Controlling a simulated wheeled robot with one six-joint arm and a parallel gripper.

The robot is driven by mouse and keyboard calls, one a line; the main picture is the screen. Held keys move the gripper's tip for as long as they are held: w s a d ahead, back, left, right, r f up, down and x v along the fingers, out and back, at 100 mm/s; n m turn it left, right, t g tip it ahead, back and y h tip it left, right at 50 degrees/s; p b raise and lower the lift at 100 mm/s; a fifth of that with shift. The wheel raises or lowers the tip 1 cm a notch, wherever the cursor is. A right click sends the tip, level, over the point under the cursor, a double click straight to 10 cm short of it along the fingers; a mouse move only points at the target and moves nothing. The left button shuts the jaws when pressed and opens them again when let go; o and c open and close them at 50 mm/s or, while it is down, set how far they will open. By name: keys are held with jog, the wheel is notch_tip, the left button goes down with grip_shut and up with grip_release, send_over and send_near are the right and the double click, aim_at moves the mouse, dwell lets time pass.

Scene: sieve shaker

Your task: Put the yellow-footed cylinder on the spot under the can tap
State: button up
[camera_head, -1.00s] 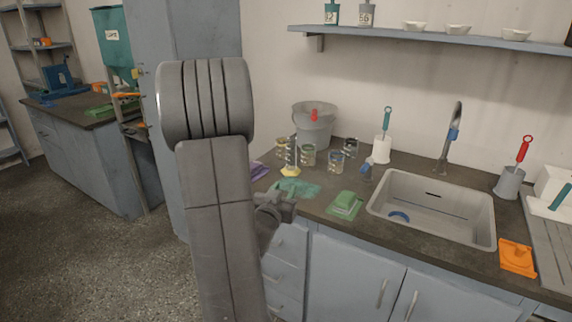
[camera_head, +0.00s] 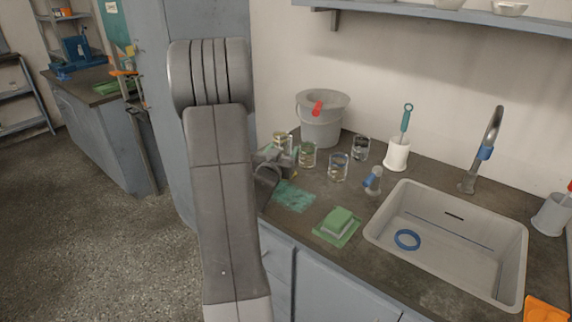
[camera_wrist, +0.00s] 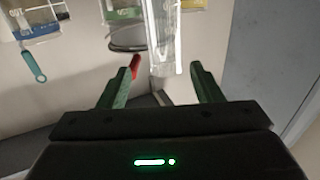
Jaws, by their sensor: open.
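The clear glass cylinder (camera_wrist: 165,40) shows in the wrist view, upside down, in line with the gap between the fingers. Its foot is out of that frame. In the head view the cylinder is mostly hidden behind my gripper (camera_head: 273,165), with only a hint of yellow beside it. My gripper's green fingers (camera_wrist: 160,72) are apart; I cannot tell how deep the cylinder sits between them. The grey metal can (camera_head: 321,128) with a red tap (camera_head: 317,108) stands at the back of the counter. I cannot make out a marked spot under the tap.
Several banded glass beakers, including a green-banded one (camera_head: 307,155) and a blue-banded one (camera_head: 338,167), stand close by. The sink (camera_head: 440,262) is to the right.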

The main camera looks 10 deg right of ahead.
aim_at(284, 144)
jog(key=shift+w+a+p+x, duration=0.1)
jog(key=shift+p+x, duration=0.05)
jog(key=shift+x, duration=0.85)
jog(key=shift+w+a+p+x, duration=0.1)
jog(key=shift+a+p+x, duration=0.1)
jog(key=shift+x, duration=0.75)
jog(key=shift+a+p+x, duration=0.1)
jog(key=shift+p+x, duration=0.05)
jog(key=shift+x, duration=0.85)
grip_shut()
